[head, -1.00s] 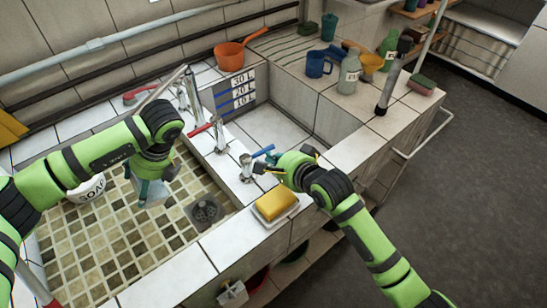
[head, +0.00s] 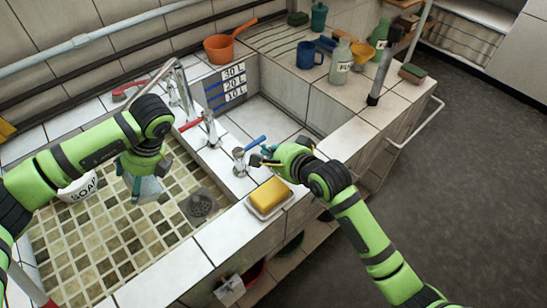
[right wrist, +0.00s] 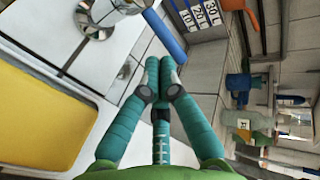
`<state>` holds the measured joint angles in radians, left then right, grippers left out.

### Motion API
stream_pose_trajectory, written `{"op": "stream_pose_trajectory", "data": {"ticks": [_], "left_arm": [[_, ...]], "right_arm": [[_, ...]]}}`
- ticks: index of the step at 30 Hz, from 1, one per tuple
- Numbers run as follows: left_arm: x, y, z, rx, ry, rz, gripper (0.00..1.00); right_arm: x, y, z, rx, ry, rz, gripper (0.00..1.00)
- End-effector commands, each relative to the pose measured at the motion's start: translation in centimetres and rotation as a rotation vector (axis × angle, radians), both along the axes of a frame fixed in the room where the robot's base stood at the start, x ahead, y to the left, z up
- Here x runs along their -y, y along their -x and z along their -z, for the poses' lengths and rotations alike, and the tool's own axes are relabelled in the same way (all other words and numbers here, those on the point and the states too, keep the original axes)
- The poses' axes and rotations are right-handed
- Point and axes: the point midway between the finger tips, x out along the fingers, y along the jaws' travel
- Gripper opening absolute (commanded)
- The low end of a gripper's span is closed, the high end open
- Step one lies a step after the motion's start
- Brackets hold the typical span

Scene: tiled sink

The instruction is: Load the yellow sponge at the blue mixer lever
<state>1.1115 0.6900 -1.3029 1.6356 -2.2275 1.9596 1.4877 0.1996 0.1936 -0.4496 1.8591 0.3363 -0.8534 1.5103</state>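The yellow sponge (head: 269,193) lies on a small white dish (head: 284,206) at the counter's front edge. It also fills the left of the right wrist view (right wrist: 45,115). The blue mixer lever (head: 256,142) sits at the tap base (head: 239,158) behind the sponge; it also shows in the right wrist view (right wrist: 164,34). My right gripper (right wrist: 160,70) is shut and empty, its teal fingertips together just short of the lever, beyond the sponge. My left gripper (head: 138,182) points down over the tiled basin by a pale object; whether it holds it is unclear.
A white soap bowl (head: 79,188) is in the left basin. The right basin is clear.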

Motion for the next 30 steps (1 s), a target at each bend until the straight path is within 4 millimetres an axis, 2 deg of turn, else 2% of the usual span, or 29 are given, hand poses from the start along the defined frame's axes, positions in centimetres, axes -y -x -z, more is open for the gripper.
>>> {"op": "stream_pose_trajectory", "data": {"ticks": [9,15,21,30], "left_arm": [[0.0,0.0,0.0,0.0,0.0,0.0,0.52],[0.0,0.0,0.0,0.0,0.0,0.0,0.52],[0.0,0.0,0.0,0.0,0.0,0.0,0.52],[0.0,0.0,0.0,0.0,0.0,0.0,0.52]], "right_arm": [[4.0,5.3,-2.8,0.003,0.001,0.0,0.0],[5.9,7.7,-4.4,0.002,0.001,0.0,0.0],[6.6,8.6,-5.1,0.002,0.001,-0.001,0.0],[6.6,8.7,-5.1,0.001,0.0,0.0,0.0]]}}
